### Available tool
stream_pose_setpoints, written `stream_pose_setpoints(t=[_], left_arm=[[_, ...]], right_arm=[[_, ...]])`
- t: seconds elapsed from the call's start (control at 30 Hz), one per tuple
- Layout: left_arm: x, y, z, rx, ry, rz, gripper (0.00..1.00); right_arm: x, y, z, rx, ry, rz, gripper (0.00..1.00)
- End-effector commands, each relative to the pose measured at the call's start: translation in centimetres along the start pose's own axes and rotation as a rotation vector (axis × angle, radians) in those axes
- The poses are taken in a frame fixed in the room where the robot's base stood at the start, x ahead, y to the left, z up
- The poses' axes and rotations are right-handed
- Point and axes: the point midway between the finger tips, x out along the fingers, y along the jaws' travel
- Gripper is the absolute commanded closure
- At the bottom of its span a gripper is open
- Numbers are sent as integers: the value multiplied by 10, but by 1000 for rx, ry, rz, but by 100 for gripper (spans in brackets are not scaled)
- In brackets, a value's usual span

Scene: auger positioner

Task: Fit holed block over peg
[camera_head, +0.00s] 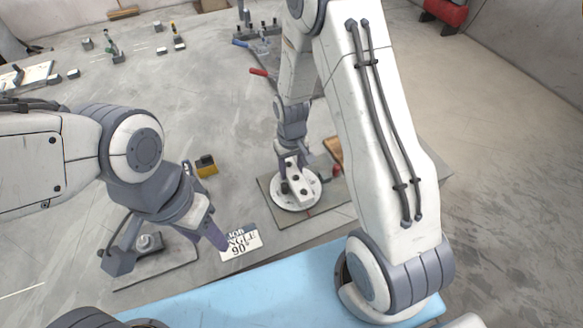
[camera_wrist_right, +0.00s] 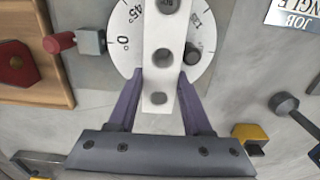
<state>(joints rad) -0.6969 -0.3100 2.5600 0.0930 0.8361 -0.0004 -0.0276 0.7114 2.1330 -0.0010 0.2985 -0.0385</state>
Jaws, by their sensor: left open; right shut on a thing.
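The white holed block (camera_wrist_right: 158,85) is a long bar with several round holes. It lies across the round white dial (camera_wrist_right: 124,22), which has degree marks. In the head view the block (camera_head: 293,172) is over the dial (camera_head: 297,200). My right gripper (camera_wrist_right: 158,75) is shut on the near end of the block, one purple finger on each side. A short dark peg (camera_wrist_right: 191,53) stands on the dial just right of the block. I cannot tell whether a peg is inside the block's far hole. My left gripper (camera_head: 213,235) is open, near the job card.
The job angle card (camera_head: 240,243) reads 90. A yellow and black block (camera_head: 206,166) lies left of the dial plate. A wooden board with a red piece (camera_wrist_right: 18,65) and a red-tipped grey piece (camera_wrist_right: 88,42) lie beside the dial. A light blue surface (camera_head: 240,296) is in front.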

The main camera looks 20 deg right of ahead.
Motion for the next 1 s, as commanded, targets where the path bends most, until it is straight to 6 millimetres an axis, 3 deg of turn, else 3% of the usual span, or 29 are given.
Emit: stream_pose_setpoints(t=[0.97,1.0], left_arm=[[14,-1,1,0,0,0,50],[13,-1,1,0,0,0,50]], right_arm=[[20,0,-1,0,3,0,100],[19,0,-1,0,3,0,35]])
